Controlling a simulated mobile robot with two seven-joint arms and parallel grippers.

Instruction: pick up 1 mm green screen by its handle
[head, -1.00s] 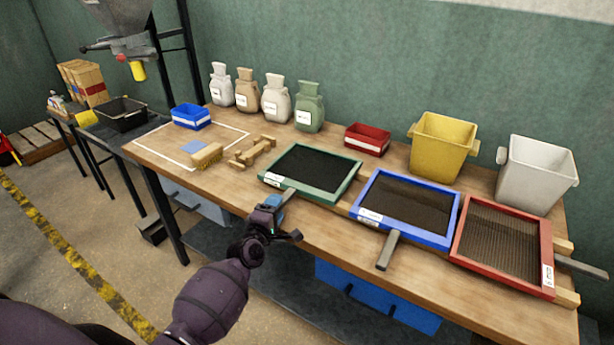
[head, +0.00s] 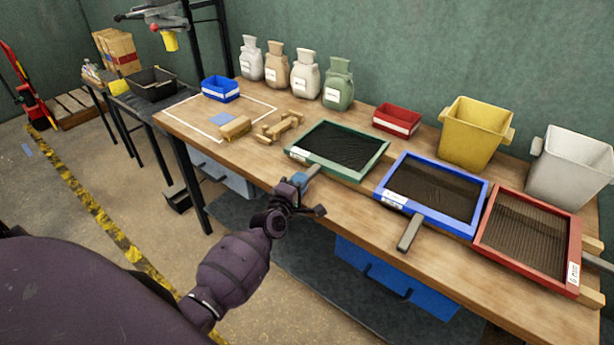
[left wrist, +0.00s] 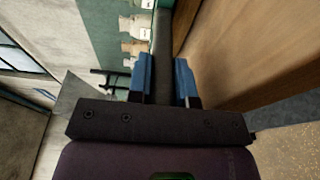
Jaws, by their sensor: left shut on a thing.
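The green-framed screen (head: 372,168) with a dark mesh lies on the wooden workbench in the head view, left of the blue-framed one. Its grey handle (head: 312,172) sticks out past the bench's front edge toward my left gripper. My left gripper (head: 301,180) is at this handle, its blue fingers shut on it. In the left wrist view the handle (left wrist: 165,35) runs up from between the two blue fingers (left wrist: 162,85). The fingers hide the handle's end. My right gripper does not show.
A blue screen (head: 433,218) and a red screen (head: 530,243) lie to the right. A yellow bin (head: 472,134), a white bin (head: 570,170) and a red box (head: 397,120) stand behind. Wooden stands (head: 280,127) and a brush (head: 235,128) lie left.

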